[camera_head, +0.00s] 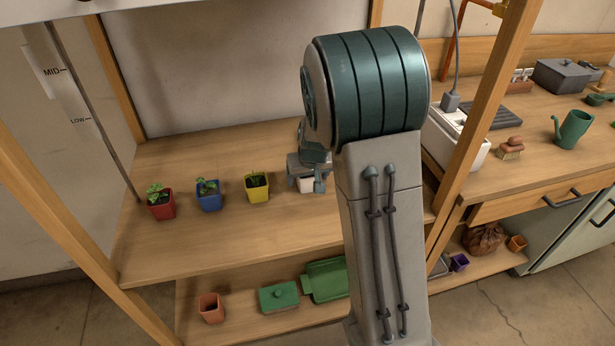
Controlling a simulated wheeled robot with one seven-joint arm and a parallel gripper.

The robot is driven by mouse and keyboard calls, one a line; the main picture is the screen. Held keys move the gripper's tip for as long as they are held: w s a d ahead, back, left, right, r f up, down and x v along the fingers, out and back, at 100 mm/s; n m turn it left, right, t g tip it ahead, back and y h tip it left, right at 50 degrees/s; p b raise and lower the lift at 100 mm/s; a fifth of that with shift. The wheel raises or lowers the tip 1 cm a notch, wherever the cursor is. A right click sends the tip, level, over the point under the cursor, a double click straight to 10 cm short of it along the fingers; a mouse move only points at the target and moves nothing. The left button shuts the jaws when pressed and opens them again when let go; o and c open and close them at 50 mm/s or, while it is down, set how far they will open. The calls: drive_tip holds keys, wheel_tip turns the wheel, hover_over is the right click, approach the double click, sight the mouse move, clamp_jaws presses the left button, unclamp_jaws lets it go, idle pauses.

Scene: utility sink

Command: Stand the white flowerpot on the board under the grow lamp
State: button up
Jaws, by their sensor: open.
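The white flowerpot (306,186) shows only in part at my gripper, low over the wooden board (220,240), and looks upright and resting on it. My gripper (307,184) is open, with one finger on each side of the pot; I cannot tell whether they touch it. My arm hides what lies just right of the pot. A white panel edge (55,9), perhaps the grow lamp, shows at the top left above the board.
Red (161,206), blue (209,197) and yellow (257,188) potted plants stand in a row left of my gripper. Wooden posts (484,110) frame the shelf. The front of the board is clear. A lower shelf holds a terracotta pot (211,307) and a green box (279,297).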

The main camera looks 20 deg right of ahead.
drive_tip(key=p+v, duration=0.2)
drive_tip(key=v, duration=0.9)
drive_tip(key=s+a+r+g, duration=0.1)
drive_tip(key=s, duration=1)
drive_tip(key=s+a+r+g, duration=0.1)
drive_tip(key=s, duration=1.1)
drive_tip(key=shift+r, duration=0.4)
